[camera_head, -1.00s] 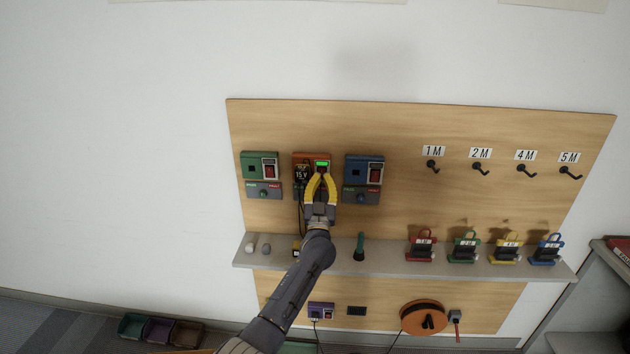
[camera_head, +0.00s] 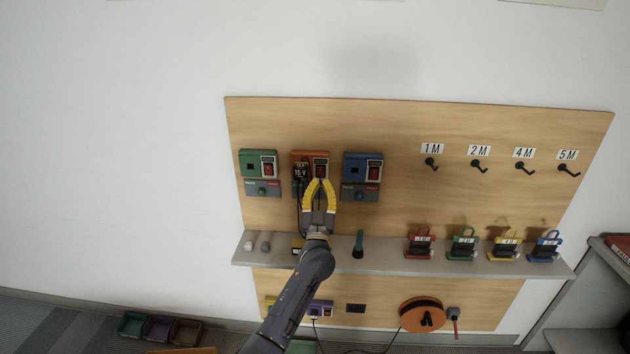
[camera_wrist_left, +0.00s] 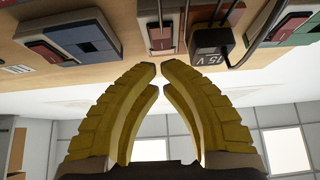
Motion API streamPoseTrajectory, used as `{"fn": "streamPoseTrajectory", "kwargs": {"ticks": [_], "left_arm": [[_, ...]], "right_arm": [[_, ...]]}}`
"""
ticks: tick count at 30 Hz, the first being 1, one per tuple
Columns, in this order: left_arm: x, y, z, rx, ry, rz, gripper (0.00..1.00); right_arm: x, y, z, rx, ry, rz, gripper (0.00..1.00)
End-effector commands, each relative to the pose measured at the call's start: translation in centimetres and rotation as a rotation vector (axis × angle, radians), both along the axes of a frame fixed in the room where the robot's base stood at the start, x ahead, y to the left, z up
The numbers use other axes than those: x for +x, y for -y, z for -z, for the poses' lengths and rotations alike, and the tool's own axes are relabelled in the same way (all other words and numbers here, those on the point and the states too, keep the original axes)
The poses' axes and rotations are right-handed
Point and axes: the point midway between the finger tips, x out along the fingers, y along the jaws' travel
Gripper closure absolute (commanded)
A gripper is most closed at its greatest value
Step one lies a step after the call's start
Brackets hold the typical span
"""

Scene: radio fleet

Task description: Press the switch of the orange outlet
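The orange outlet (camera_head: 298,155) is on the wooden board between a green outlet and a blue outlet. A black 15 V adapter (camera_head: 301,173) is plugged into its left side; its red switch (camera_head: 320,171) is on the right. No green light shows on it. My left gripper (camera_head: 319,181) has yellow fingers with the tips together, empty, just below the switch. In the left wrist view, which is upside down, the fingertips (camera_wrist_left: 158,66) are just short of the switch area (camera_wrist_left: 160,38), with the adapter (camera_wrist_left: 212,42) to the right. My right gripper is out of view.
The green outlet (camera_head: 250,157) and blue outlet (camera_head: 353,160) stand close on either side. A grey shelf (camera_head: 390,262) below holds several coloured padlock-like items and a green-handled tool (camera_head: 358,244). An orange cable reel (camera_head: 422,314) is lower right.

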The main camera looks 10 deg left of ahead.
Motion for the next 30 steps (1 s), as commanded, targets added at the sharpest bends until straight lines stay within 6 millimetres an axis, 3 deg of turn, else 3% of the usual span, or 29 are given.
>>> {"fn": "streamPoseTrajectory", "kwargs": {"ticks": [4,15,30], "left_arm": [[-2.2,0.2,2.4,0.0,-0.004,-0.001,1.0],[-6.0,0.9,6.0,0.0,-0.002,-0.001,1.0],[-7.0,1.0,6.9,-0.001,0.0,-0.001,1.0]], "right_arm": [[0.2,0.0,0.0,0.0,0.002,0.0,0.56],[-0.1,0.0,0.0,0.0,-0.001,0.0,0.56],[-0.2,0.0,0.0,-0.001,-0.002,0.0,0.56]]}}
